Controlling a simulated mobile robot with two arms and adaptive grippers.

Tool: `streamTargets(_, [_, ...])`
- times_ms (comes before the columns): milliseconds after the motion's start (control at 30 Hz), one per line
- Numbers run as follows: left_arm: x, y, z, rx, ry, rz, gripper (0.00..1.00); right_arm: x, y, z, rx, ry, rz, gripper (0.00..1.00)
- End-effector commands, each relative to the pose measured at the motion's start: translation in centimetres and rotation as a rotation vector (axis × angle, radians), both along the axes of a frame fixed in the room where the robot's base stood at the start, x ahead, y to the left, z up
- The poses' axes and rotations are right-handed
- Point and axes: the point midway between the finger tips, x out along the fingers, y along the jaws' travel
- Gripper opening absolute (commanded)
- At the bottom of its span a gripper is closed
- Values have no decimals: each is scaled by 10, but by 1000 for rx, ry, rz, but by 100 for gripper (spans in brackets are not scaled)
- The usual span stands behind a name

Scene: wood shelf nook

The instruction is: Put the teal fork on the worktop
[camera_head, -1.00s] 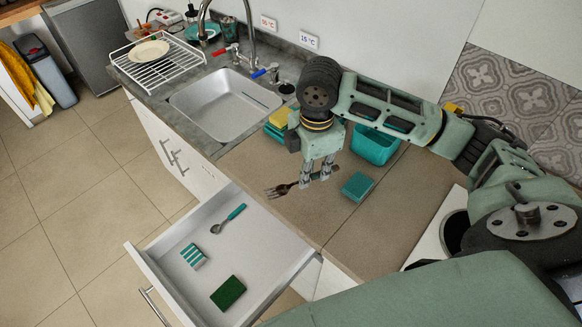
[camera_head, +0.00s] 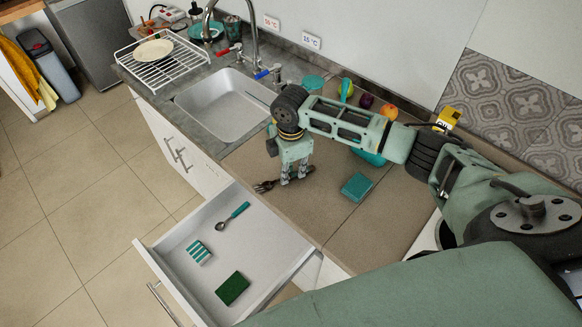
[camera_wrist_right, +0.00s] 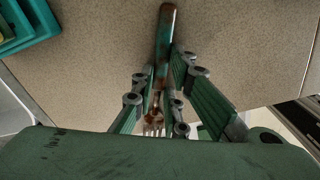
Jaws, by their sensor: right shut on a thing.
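The fork, with a worn teal and brown handle (camera_wrist_right: 165,42), is between the fingers of my right gripper (camera_head: 293,180). The right gripper is shut on it. Its brown tines (camera_head: 263,187) show left of the fingers in the head view, pointing left. In the right wrist view the handle points away and the tines lie near the palm. The fork is over the brown worktop (camera_head: 315,215), low and close to its surface; I cannot tell whether it touches. My left gripper is not in view.
An open drawer (camera_head: 185,237) at the front holds a teal spoon (camera_head: 233,215), a striped block (camera_head: 199,253) and a green sponge (camera_head: 232,288). The sink (camera_head: 215,110) is at the left. A teal container (camera_head: 372,158) is partly hidden by my arm.

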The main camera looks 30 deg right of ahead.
Motion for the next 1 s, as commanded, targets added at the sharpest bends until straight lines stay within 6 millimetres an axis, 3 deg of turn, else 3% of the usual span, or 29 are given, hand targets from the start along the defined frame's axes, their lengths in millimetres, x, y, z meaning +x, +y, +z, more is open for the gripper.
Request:
streamTargets(333, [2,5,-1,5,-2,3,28,0,0,-4,0,0,0,0])
streamTargets(367, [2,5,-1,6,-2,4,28,0,0,-4,0,0,0,15])
streamTargets(567, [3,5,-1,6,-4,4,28,0,0,-3,0,0,0,32])
streamTargets(867, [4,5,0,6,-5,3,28,0,0,-2,0,-1,0,32])
streamTargets(1000, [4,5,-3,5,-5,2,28,1,0,9,1,-3,1,32])
